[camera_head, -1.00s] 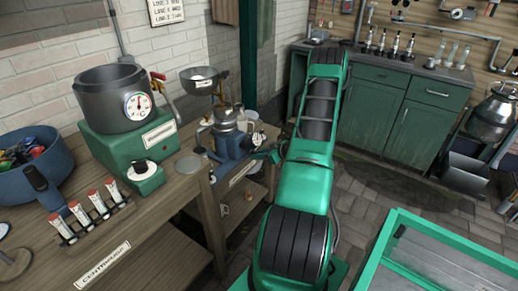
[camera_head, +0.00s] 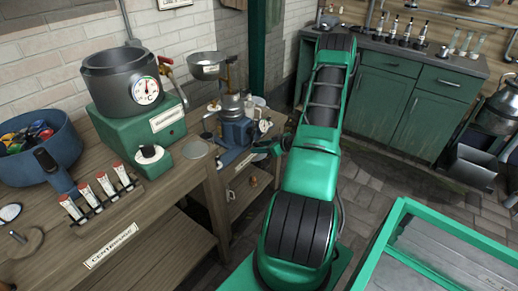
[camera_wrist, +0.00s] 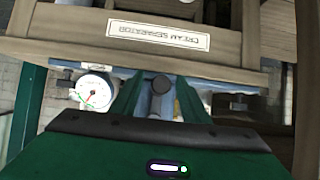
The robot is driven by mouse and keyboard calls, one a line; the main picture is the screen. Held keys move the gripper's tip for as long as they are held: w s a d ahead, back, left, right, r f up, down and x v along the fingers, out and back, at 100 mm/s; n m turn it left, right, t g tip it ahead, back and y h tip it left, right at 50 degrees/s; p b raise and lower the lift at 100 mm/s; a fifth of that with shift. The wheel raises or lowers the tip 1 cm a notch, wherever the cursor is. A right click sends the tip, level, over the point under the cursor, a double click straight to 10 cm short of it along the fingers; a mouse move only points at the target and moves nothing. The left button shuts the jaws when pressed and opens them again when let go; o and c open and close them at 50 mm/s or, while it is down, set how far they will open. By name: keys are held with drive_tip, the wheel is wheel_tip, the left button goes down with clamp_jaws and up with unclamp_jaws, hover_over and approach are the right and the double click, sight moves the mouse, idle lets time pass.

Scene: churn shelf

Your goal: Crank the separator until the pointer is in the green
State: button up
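The cream separator (camera_head: 236,132) has a blue body and a wide metal bowl (camera_head: 207,65) on top. It stands on the bench, left of my arm. Its small round white dial (camera_head: 265,126) shows larger in the wrist view (camera_wrist: 94,90), upside down. My gripper (camera_head: 268,149) is low at the separator's right front. In the wrist view its green fingers (camera_wrist: 161,100) stand on both sides of a dark round knob (camera_wrist: 161,85) with blue metal around it. Whether they press on it is unclear.
A "CREAM SEPARATOR" label (camera_wrist: 158,34) is upside down in the wrist view. Left of the separator stand a grey pot on a green base (camera_head: 138,118), a rack of red-capped tubes (camera_head: 103,192) and a blue tub (camera_head: 62,135). A green-framed table (camera_head: 405,208) is at lower right.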

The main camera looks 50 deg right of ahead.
drive_tip(key=v, duration=0.8)
idle(0.9)
drive_tip(key=shift+a, duration=0.1)
idle(0.4)
drive_tip(key=s+a+r+g+y, duration=0.15)
drive_tip(key=a+r+g, duration=0.55)
drive_tip(key=a+r, duration=0.85)
drive_tip(key=s+a+r+m+g+h, duration=0.1)
drive_tip(key=s+a+r+m+g, duration=0.1)
drive_tip(key=s+a+r, duration=0.4)
drive_tip(key=s+a+r+m+g+h, duration=0.1)
drive_tip(key=s+a+r+m, duration=0.4)
drive_tip(key=s, duration=0.8)
drive_tip(key=a+r+g, duration=0.1)
drive_tip(key=a, duration=0.2)
drive_tip(key=shift+s+a+g, duration=0.2)
drive_tip(key=shift+s+g, duration=0.05)
drive_tip(key=shift+g, duration=0.15)
